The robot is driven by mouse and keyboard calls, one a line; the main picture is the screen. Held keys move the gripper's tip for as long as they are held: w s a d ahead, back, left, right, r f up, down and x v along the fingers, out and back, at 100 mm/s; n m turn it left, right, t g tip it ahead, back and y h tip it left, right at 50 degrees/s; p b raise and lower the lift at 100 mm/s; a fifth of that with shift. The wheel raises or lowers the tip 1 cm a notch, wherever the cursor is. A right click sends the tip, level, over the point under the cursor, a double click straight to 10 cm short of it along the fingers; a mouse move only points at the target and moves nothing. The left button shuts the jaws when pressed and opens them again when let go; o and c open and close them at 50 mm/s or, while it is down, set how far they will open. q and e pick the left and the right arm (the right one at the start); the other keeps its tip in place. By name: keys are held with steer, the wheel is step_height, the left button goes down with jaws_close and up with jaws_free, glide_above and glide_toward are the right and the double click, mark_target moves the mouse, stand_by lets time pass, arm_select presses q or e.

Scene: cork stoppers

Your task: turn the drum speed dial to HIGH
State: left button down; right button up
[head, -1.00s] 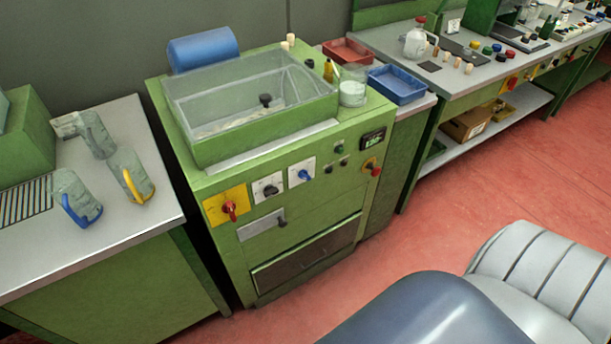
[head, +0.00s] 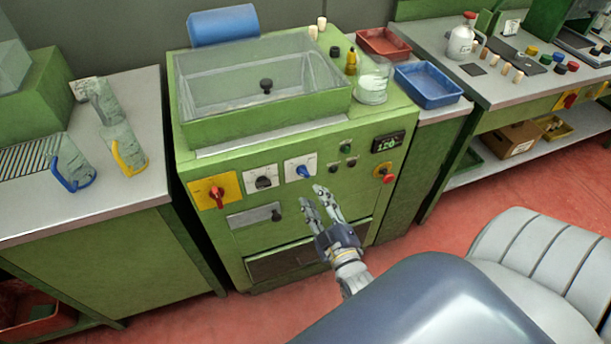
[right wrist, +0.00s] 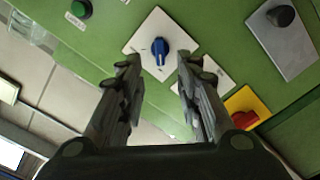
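Two dials sit on white plates on the green machine's front: one with a blue knob (head: 303,171) and one with a black knob (head: 264,182). Their lettering is too small to read, so I cannot tell which is drum speed. My right gripper (head: 314,194) is open and empty, just below the blue dial in the head view. In the right wrist view the blue knob (right wrist: 161,51) shows between and beyond the open fingertips (right wrist: 159,65), apparently untouched. A finger partly hides a neighbouring white plate there. My left gripper is not in view.
A red switch on a yellow plate (head: 216,193) is left of the dials. A lever plate (head: 250,217) is below; a display (head: 387,142) and red button (head: 387,179) are right. A glass beaker (head: 373,82) stands on top.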

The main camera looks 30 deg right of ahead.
mark_target(305, 175)
steer(key=x, duration=0.8)
steer(key=shift+w+d+f+p, duration=0.1)
steer(key=shift+w+p, duration=0.15)
steer(key=shift+p, duration=0.1)
steer(key=shift+c, duration=0.3)
jaws_close()
